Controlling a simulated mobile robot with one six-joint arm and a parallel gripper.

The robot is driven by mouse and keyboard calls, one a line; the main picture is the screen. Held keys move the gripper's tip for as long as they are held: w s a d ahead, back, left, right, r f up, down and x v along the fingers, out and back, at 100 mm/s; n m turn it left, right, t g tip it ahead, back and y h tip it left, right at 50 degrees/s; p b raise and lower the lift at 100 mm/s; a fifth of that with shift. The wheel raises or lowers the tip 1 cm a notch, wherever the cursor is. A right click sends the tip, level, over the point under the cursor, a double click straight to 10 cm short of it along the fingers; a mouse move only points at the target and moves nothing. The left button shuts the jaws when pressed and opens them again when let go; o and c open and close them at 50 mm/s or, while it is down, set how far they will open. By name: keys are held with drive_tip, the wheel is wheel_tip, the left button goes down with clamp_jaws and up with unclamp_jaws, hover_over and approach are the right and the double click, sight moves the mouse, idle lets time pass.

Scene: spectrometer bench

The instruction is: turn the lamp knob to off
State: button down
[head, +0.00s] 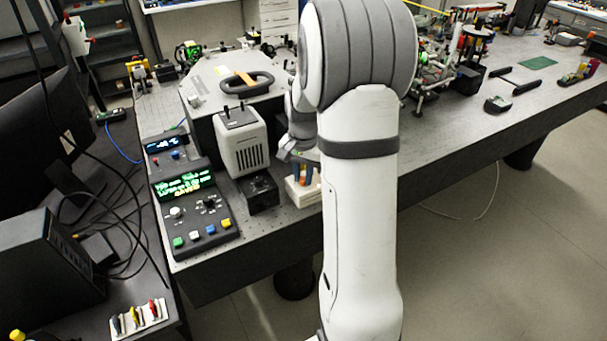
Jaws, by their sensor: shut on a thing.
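A pale box with a vented front and dark top, which looks like the lamp housing (240,146), stands on the bench left of my arm. A small black box (262,193) is in front of it. My gripper (286,154) is close to the right side of the housing, partly hidden behind my arm. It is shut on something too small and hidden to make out. I cannot see the lamp knob clearly, nor its setting. A control panel (190,210) with a lit green display, knobs and coloured buttons lies further left, apart from my gripper.
A white block (302,192) holding blue and orange pieces stands just below my gripper. A small display unit (166,146) stands left. The bench's front edge is close by.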

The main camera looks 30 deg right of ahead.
drive_tip(key=n+b, duration=0.1)
drive_tip(key=n, duration=0.3)
drive_tip(key=shift+n, duration=0.3)
drive_tip(key=n+b, duration=0.1)
drive_tip(key=n, duration=0.4)
drive_tip(key=n+b, duration=0.1)
drive_tip(key=n, duration=0.8)
drive_tip(key=shift+n, duration=0.3)
drive_tip(key=c, duration=1.3)
unclamp_jaws()
